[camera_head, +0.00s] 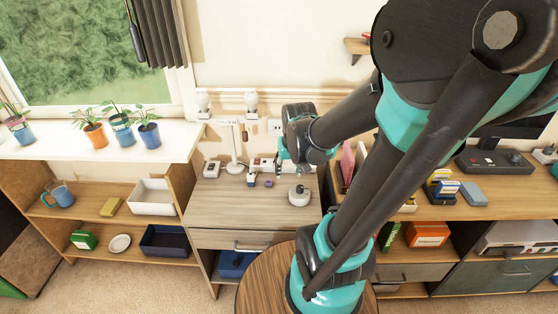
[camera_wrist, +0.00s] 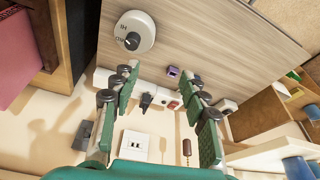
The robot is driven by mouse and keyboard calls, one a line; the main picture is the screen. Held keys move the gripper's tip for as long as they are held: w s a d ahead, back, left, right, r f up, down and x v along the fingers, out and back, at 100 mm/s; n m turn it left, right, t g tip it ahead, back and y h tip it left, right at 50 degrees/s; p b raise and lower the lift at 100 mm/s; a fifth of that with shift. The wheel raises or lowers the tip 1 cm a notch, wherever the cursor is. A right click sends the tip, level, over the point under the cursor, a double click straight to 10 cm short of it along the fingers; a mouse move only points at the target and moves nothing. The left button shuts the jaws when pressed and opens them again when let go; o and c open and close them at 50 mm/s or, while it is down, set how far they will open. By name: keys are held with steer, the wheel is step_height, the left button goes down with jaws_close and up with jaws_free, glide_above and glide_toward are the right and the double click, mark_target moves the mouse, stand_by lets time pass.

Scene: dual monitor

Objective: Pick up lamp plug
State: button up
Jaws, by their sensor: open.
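My gripper (camera_head: 283,167) is open above the back of the wooden desk. In the wrist view its two green-padded fingers (camera_wrist: 163,80) are spread with nothing between the pads. Beyond them a black plug-like piece (camera_wrist: 145,101) is at a white power strip (camera_wrist: 160,94) with a red switch; I cannot tell if it is the lamp's plug. The strip also shows in the head view (camera_head: 262,162). A small dark-and-white piece (camera_head: 251,181) lies on the desk before the white lamp (camera_head: 235,152); it may be a plug. In the wrist view a finger seems to hide it.
A purple block (camera_head: 268,184) and a round white timer (camera_head: 299,196) are on the desk. A wall socket (camera_head: 274,127) is behind. Shelves flank the desk. The desk's front left is clear.

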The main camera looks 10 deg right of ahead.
steer(key=w+d+r+m+g, duration=0.1)
steer(key=w+r, duration=0.2)
steer(key=w, duration=0.7)
steer(key=w+d+r+m+g, duration=0.1)
steer(key=w+r, duration=0.1)
steer(key=w, duration=0.8)
steer(key=f, duration=0.3)
steer(key=w+f, duration=0.1)
steer(key=f, duration=0.3)
steer(key=w+f, duration=0.1)
steer(key=f, duration=0.3)
steer(key=shift+f, duration=0.1)
steer(key=shift+w+f, duration=0.15)
steer(key=shift+f, duration=1.25)
steer(key=shift+w+f, duration=0.1)
steer(key=shift+f, duration=1.25)
jaws_close()
